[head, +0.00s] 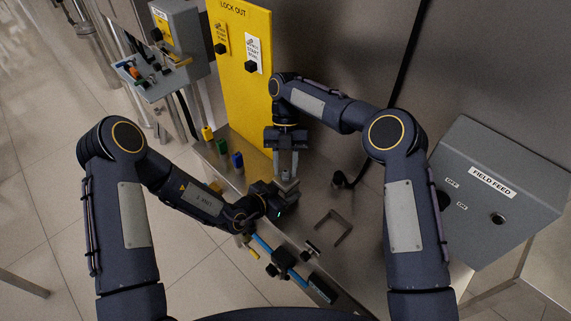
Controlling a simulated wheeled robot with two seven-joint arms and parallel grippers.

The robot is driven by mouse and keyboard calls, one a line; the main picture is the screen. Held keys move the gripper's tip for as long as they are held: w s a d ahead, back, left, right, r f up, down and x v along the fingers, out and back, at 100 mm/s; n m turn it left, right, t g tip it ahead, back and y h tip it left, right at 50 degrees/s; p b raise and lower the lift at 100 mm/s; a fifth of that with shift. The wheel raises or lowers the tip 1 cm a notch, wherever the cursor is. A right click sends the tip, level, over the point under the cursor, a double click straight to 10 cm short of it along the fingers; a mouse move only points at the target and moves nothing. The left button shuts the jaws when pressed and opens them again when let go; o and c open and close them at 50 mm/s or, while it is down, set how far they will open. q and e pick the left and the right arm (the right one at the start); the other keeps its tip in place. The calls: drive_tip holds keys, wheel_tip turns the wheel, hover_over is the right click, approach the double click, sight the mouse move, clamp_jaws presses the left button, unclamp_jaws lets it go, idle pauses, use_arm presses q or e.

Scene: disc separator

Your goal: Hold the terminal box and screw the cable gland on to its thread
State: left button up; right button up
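My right gripper (286,172) points straight down over the steel ledge, its two fingers a little apart. A small grey part (286,176) shows at its fingertips; it may be the cable gland, but it is too small to be sure, and I cannot tell whether the fingers press on it. My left gripper (288,190) reaches in from the left, low over the ledge, just below the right fingertips. Its fingers are mostly hidden by its own dark body. I cannot make out the terminal box clearly; a small pale grey piece shows between the two grippers.
A yellow lock-out board (240,95) stands behind the ledge, with green and blue padlocks (237,160) near its foot. A grey FIELD FEED box (495,195) is at right. A dark U-shaped bracket (333,228) and a blue-handled tool (263,244) lie nearer.

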use_arm(q)
drive_tip(key=shift+f, duration=0.1)
use_arm(e)
drive_tip(key=c, duration=0.6)
drive_tip(key=m+y, duration=0.1)
drive_tip(key=m, duration=0.2)
drive_tip(key=shift+y, duration=0.3)
drive_tip(key=m+t+y, duration=0.1)
drive_tip(key=m, duration=0.2)
drive_tip(key=shift+d, duration=0.2)
drive_tip(key=shift+y, duration=0.3)
drive_tip(key=shift+a, duration=0.1)
use_arm(q)
drive_tip(key=shift+a, duration=0.1)
use_arm(e)
drive_tip(key=shift+s+r+m+t+y, duration=0.15)
drive_tip(key=shift+m+t+y, duration=0.15)
drive_tip(key=shift+m, duration=0.7)
drive_tip(key=shift+m+t+y, duration=0.3)
drive_tip(key=shift+m, duration=0.5)
use_arm(q)
drive_tip(key=shift+f, duration=0.1)
